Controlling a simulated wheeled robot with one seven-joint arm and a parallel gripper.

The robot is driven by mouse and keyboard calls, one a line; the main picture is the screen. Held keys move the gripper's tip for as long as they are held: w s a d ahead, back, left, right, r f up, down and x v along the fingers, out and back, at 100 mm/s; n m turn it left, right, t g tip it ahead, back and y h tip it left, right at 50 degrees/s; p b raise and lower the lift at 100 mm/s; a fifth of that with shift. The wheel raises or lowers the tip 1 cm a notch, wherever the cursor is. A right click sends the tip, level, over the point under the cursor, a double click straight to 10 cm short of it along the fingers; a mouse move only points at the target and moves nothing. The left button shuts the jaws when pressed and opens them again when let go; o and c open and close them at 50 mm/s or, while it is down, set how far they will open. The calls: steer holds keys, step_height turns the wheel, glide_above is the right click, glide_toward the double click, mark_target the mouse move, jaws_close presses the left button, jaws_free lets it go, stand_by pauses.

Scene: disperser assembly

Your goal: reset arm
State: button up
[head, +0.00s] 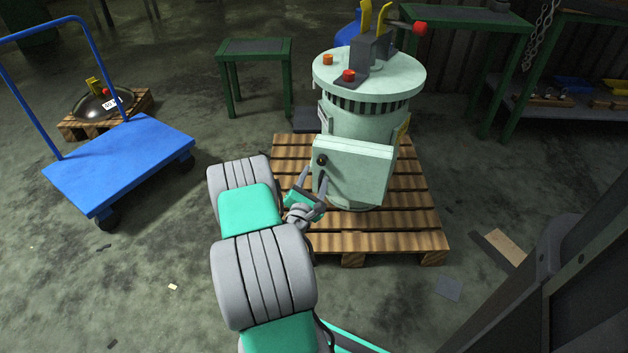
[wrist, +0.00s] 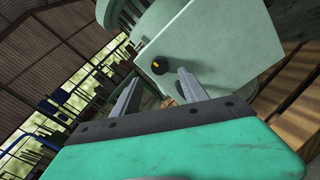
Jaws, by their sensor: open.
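My gripper (head: 314,182) is in front of the left side of a pale green disperser (head: 365,128) that stands on a wooden pallet. In the wrist view my gripper (wrist: 157,85) shows two grey fingers spread apart with nothing between them. Just beyond the fingertips is a box-shaped cover (head: 352,172) on the disperser's front, with a dark round knob (wrist: 160,65) near its upper left corner. I cannot tell whether a fingertip touches the cover. My green and grey arm reaches up from the bottom of the head view.
The pallet (head: 425,238) extends around the disperser. A blue cart (head: 120,160) stands at left, near a small pallet (head: 75,125) with a dark domed part. Green tables (head: 254,48) stand behind. Open floor lies between cart and pallet.

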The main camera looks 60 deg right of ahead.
steer(key=shift+v, duration=1.05)
